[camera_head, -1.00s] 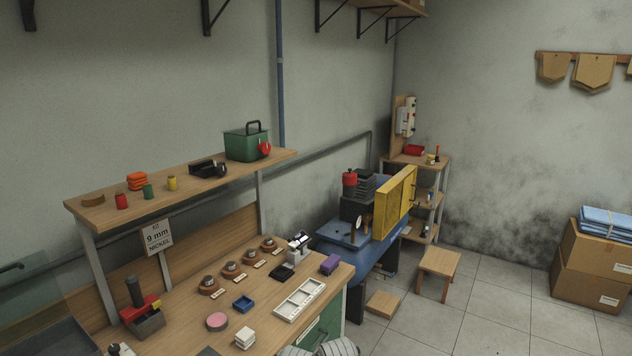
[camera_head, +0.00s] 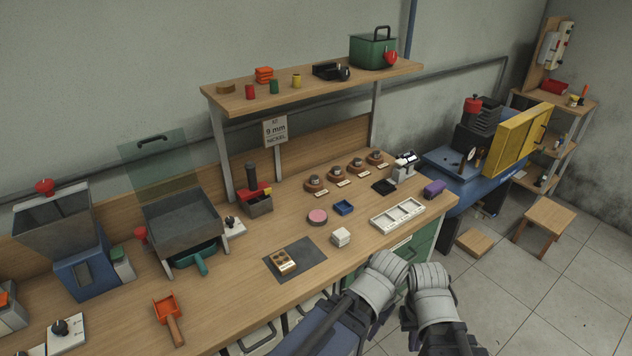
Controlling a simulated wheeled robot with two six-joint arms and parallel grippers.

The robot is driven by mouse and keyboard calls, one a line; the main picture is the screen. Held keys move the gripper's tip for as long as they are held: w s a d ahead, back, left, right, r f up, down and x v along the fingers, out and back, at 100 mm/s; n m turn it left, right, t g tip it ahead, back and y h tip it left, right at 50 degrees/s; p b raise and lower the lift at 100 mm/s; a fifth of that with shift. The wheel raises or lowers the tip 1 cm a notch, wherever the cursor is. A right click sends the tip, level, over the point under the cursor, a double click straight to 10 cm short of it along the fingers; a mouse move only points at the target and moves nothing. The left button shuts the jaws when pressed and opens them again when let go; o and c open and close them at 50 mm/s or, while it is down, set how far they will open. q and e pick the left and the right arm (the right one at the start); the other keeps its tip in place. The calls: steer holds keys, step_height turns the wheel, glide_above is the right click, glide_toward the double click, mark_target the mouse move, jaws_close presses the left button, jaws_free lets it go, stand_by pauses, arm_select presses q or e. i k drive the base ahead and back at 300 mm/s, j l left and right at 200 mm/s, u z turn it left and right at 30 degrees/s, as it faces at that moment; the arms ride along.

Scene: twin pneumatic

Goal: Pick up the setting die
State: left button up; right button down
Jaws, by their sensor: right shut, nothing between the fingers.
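Several small metal dies stand on round brown wooden bases in a row at the back of the bench, each with a small label in front; the nearest-left one is a die (camera_head: 313,182) and the far-right one is another die (camera_head: 375,155). The labels are too small to read, so I cannot tell which is the setting die. My right gripper (camera_head: 452,340) is low at the bottom edge, in front of the bench and well apart from the dies. It is shut and empty, and partly cut off.
A shelf (camera_head: 320,85) overhangs the back. A yellow-guarded press (camera_head: 470,160) stands right.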

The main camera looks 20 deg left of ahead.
mark_target(314, 179)
steer(key=i+l+u, duration=0.15)
steer(key=l, duration=0.25)
steer(key=i+l+u, duration=0.1)
steer(key=l, duration=0.3)
steer(key=i+l+u, duration=0.15)
steer(key=l, duration=0.25)
steer(key=i+l+u, duration=0.15)
steer(key=l, duration=0.3)
steer(key=i+l+u, duration=0.15)
steer(key=l, duration=0.3)
steer(key=i+l+u, duration=0.1)
steer(key=l, duration=0.4)
